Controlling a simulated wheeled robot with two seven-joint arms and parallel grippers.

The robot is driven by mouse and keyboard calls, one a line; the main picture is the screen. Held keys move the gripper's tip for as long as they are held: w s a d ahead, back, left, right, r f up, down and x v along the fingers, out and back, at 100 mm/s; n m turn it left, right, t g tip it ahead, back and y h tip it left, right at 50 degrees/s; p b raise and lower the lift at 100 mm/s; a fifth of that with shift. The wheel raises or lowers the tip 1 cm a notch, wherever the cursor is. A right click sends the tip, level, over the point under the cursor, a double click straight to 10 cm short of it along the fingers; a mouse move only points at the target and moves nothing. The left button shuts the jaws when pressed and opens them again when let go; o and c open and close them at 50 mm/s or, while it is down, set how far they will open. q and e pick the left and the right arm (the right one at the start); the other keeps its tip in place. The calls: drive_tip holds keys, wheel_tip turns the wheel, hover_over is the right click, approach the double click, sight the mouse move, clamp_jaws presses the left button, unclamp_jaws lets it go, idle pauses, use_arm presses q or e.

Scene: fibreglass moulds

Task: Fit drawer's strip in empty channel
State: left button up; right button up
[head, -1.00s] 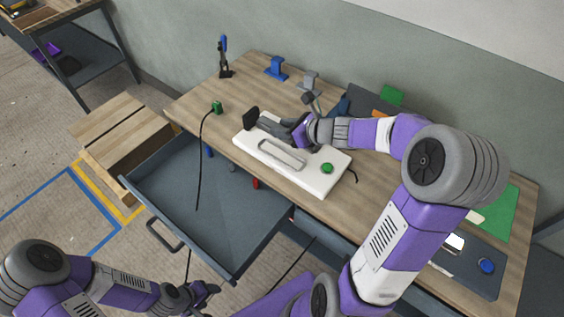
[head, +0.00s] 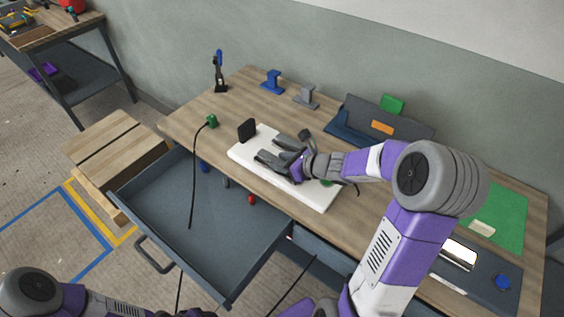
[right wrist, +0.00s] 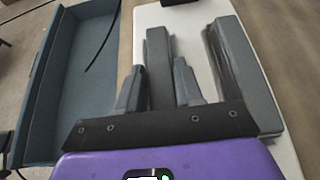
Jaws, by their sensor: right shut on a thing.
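The white mould (head: 312,198) lies on the wooden bench. My right gripper (head: 291,167) is shut on a dark grey strip (head: 270,160) above the mould's near side. The right wrist view shows this strip (right wrist: 159,50) between the two fingertips (right wrist: 158,78). It covers the oval channel seen earlier, and I cannot tell whether it is seated. A second grey bar (right wrist: 238,65) lies parallel to it on the mould's far side, apart from the fingers. The open drawer (head: 225,245) holds no strip that I can see. My left gripper is barely visible at the bottom edge (head: 190,313).
A black block (head: 246,130) stands at the mould's far left end. A black cord (head: 193,185) runs from a green clip (head: 212,121) over the drawer. A blue stand (head: 273,82), a grey stand (head: 306,97) and a dark case (head: 375,128) stand behind the mould.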

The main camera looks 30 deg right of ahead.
drive_tip(key=o, duration=1.1)
drive_tip(key=shift+f, duration=0.1)
drive_tip(key=p+v, duration=0.3)
drive_tip(key=v, duration=0.8)
drive_tip(key=shift+w+a, duration=0.1)
drive_tip(key=shift+s+d+r+p, duration=0.2)
drive_tip(key=shift+s+r+p, duration=0.2)
drive_tip(key=shift+s, duration=0.2)
